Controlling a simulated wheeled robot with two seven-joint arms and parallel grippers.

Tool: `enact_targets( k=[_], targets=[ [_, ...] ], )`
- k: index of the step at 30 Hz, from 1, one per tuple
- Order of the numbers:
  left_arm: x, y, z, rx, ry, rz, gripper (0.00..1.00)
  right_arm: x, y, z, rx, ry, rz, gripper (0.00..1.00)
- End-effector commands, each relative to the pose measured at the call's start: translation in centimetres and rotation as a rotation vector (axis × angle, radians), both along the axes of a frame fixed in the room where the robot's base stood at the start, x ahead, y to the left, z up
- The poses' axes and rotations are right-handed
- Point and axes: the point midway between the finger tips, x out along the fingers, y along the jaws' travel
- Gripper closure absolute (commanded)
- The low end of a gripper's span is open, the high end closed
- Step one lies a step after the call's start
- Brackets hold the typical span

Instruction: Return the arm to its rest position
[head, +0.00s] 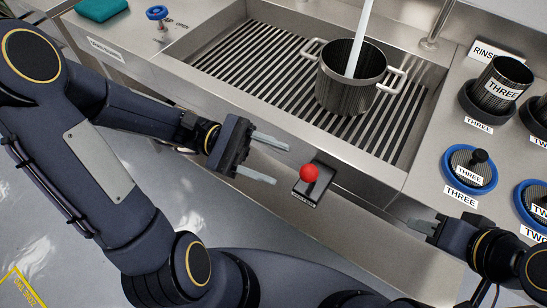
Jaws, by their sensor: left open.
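My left gripper (281,163) is open and empty, its two fingers spread apart. It is in front of the sink's front edge, just left of a red ball knob (309,172) on a black plate (320,178). The fingertips appear apart from the knob in the picture; the depth gap is hard to judge. My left arm comes in from the left, bent at the elbow. My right gripper (412,226) is at the lower right in front of the counter. Its fingers are seen edge-on, so their opening is unclear. It shows nothing held.
A steel pot (352,80) with two handles stands on the slatted sink grate (255,62), under a pale vertical stream or pipe. Right are a dark container (503,82) labelled THREE and a blue-rimmed lid (470,168). A blue valve knob (157,13) and teal cloth (101,9) are upper left.

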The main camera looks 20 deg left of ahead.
Motion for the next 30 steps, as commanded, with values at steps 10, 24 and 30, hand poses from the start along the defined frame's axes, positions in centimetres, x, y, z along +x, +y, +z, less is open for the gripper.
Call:
enact_targets(
  k=[10, 24, 30],
  targets=[
    [-0.1, -0.1, 0.0, 0.003, -0.004, -0.001, 0.52, 0.0, 0.0, 0.0, 0.000, 0.000, 0.000, 0.66],
    [-6.2, 4.0, 0.6, 0.779, -0.782, -0.134, 0.52, 0.0, 0.0, 4.5, 0.000, 0.000, 0.000, 0.66],
    [-5.5, 8.4, 2.3, 1.117, -1.192, -0.110, 0.52, 0.0, 0.0, 6.1, 0.000, 0.000, 0.000, 0.66]
  ],
)
